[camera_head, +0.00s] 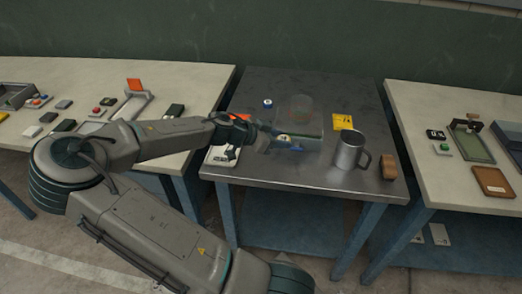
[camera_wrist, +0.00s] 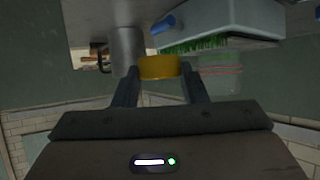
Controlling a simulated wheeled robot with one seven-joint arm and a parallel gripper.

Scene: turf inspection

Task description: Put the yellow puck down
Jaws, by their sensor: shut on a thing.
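The yellow puck (camera_wrist: 160,68) is held between the two fingertips of my gripper (camera_wrist: 160,78) in the wrist view. My gripper is shut on it. In the head view my gripper (camera_head: 264,141) reaches in from the left over the metal table (camera_head: 280,179), in front of the turf tray. I cannot clearly make out the puck there. The pale tray with green turf (camera_wrist: 205,42) is close beyond the puck in the wrist view. It also shows in the head view (camera_head: 312,142), partly hidden by my gripper. A blue part (camera_wrist: 163,24) shows at the tray's side.
A metal mug (camera_head: 349,151) and a brown block (camera_head: 388,167) stand at the table's right. A white device (camera_head: 222,156) sits front left. The front middle is clear.

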